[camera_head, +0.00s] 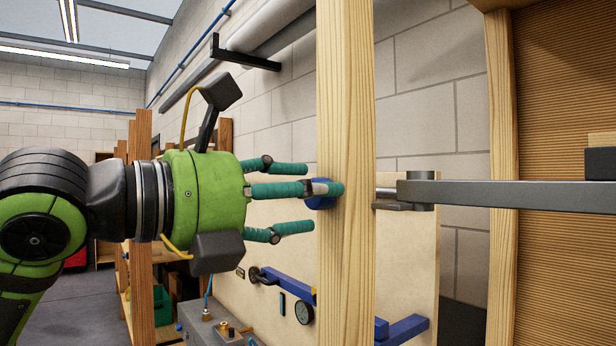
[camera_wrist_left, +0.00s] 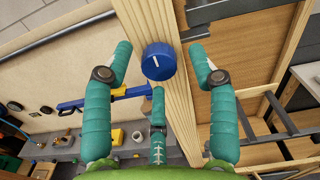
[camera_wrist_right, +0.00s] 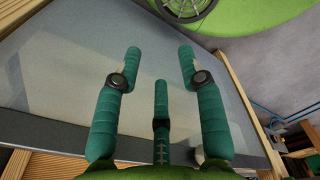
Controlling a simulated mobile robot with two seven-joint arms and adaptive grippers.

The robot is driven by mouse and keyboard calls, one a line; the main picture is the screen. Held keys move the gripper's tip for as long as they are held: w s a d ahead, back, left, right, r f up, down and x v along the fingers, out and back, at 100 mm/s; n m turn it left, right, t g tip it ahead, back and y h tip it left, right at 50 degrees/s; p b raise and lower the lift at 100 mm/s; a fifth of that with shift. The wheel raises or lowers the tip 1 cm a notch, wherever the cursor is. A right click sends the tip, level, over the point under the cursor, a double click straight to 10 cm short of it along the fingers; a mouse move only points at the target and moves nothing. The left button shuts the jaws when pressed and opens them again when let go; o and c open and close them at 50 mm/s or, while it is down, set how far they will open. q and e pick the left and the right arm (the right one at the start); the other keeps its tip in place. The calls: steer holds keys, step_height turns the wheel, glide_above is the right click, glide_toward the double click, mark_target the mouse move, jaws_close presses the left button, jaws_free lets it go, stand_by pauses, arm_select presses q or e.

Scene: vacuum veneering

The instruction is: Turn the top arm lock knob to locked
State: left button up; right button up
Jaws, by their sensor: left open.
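The blue round knob (camera_head: 320,203) sits on the left face of a wooden post (camera_head: 345,110), partly hidden by a finger. In the left wrist view the whole knob (camera_wrist_left: 158,64) shows, with a short white line on its face, near upright. My left gripper (camera_head: 314,195) is open at the knob. Its two outer fingertips stand either side of the knob with gaps, and the third lies just below it. I cannot tell if any finger touches. A grey metal arm (camera_head: 520,195) extends right from the post's other side. My right gripper (camera_wrist_right: 160,56) is open and empty, over a grey flat surface (camera_wrist_right: 60,75).
A pale board (camera_head: 410,245) with blue clamps (camera_head: 408,329) stands behind the post. A grey box (camera_head: 205,326) is low at left. Wooden shelving (camera_head: 141,230) stands behind my left arm. A ribbed brown panel (camera_head: 565,110) is at right.

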arm_select(q)
steer(key=shift+w+d, duration=0.35)
steer(key=shift+d, duration=0.05)
steer(key=shift+c, duration=0.4)
steer(key=c, duration=1.1)
